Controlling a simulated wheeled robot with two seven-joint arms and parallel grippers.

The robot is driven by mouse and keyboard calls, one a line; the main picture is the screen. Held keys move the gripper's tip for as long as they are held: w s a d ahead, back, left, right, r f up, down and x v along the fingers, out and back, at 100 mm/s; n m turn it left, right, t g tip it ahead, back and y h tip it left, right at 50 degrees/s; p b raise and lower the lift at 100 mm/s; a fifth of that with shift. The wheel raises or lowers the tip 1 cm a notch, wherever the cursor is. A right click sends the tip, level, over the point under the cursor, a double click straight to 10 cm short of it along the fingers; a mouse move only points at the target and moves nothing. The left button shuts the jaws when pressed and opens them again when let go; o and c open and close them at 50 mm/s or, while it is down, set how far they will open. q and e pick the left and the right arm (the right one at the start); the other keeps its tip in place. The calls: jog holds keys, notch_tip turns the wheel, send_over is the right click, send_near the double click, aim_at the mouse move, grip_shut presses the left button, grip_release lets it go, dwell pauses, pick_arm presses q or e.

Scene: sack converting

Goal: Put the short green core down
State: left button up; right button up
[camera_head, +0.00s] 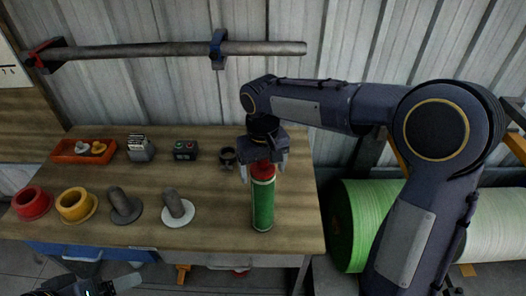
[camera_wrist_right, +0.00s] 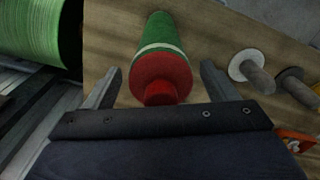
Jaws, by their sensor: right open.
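The short green core (camera_head: 263,205), with a red top and a pale band near it, appears to stand upright on the wooden bench near its front right part. My right gripper (camera_head: 264,166) is open just above it, fingers on either side of the red top. In the right wrist view the core (camera_wrist_right: 163,55) shows between the spread fingers of the right gripper (camera_wrist_right: 160,84), with a gap on both sides. My left gripper (camera_head: 108,286) is only partly in view at the bottom left, and its jaw state is unclear.
The bench (camera_head: 225,205) holds a red flanged piece (camera_head: 32,203), a yellow one (camera_head: 75,205), two grey spindles (camera_head: 122,205) and an orange tray (camera_head: 84,151). A grey bar (camera_head: 170,50) runs along the wall. A green roll (camera_head: 370,220) stands right of the bench.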

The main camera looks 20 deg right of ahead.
notch_tip(320, 180, up, 11)
jog(key=shift+f, duration=0.2)
jog(key=shift+r, duration=0.25)
jog(key=shift+s+d, duration=0.2)
jog(key=shift+d, duration=0.05)
jog(key=s+d+f+m+t+y, duration=0.1)
jog(key=s+d+f+t+y, duration=0.15)
jog(key=s+d, duration=0.65)
jog(key=s+a+f+m+t, duration=0.1)
jog(key=s+f, duration=0.2)
jog(key=s, duration=0.3)
jog(key=s+a+f+m+t+y, duration=0.1)
jog(key=s+f+t, duration=0.1)
jog(key=s+f, duration=0.2)
jog(key=s, duration=0.2)
jog(key=shift+s, duration=0.3)
